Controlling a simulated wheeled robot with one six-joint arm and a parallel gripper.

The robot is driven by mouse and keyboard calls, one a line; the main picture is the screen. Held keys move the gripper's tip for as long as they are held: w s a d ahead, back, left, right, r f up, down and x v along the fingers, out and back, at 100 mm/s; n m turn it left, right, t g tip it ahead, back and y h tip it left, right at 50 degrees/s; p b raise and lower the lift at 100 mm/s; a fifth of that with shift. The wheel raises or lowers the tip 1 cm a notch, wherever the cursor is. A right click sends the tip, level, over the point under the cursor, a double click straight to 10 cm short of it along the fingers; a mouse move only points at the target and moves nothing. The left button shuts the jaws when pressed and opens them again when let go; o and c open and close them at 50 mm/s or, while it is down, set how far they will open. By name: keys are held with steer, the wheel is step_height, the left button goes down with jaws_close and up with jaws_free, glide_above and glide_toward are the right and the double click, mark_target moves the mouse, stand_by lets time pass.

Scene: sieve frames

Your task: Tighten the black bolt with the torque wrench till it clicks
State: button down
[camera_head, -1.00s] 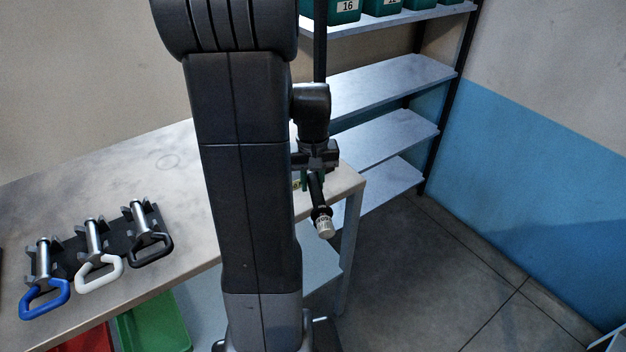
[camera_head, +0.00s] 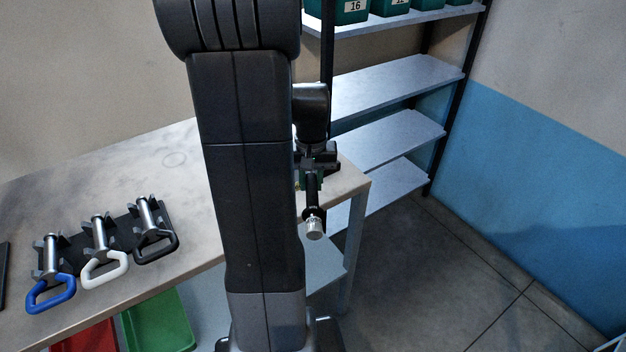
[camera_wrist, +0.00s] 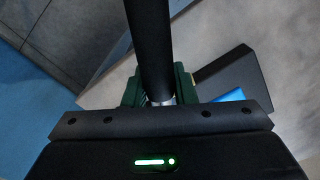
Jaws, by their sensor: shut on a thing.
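My gripper (camera_head: 312,180) is shut on a dark-handled tool with a silver knurled end, which looks like the torque wrench (camera_head: 314,228). It is held near the table's right end, with the silver end pointing toward the camera and down. In the wrist view the black handle (camera_wrist: 149,45) runs up the picture between the green fingers (camera_wrist: 157,88). The wrench's other end is hidden. No black bolt can be clearly made out. A silver cylinder with a black loop handle (camera_head: 157,246) lies at the right of a black rack on the table.
The rack also holds silver cylinders with a white loop (camera_head: 105,272) and a blue loop (camera_head: 50,296). Green (camera_head: 160,322) and red (camera_head: 88,340) bins sit below the table (camera_head: 120,170). Shelves (camera_head: 390,85) stand behind. A dark block with blue (camera_wrist: 228,96) shows in the wrist view.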

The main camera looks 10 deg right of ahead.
steer(key=shift+w+a+r, duration=0.1)
steer(key=shift+a, duration=0.25)
steer(key=shift+a+m, duration=0.2)
steer(key=shift+m, duration=0.2)
steer(key=shift+d, duration=0.3)
steer(key=shift+d+n, duration=0.2)
steer(key=shift+n, duration=0.2)
steer(key=shift+r, duration=0.1)
steer(key=shift+r+p, duration=2.2)
steer(key=shift+r, duration=0.2)
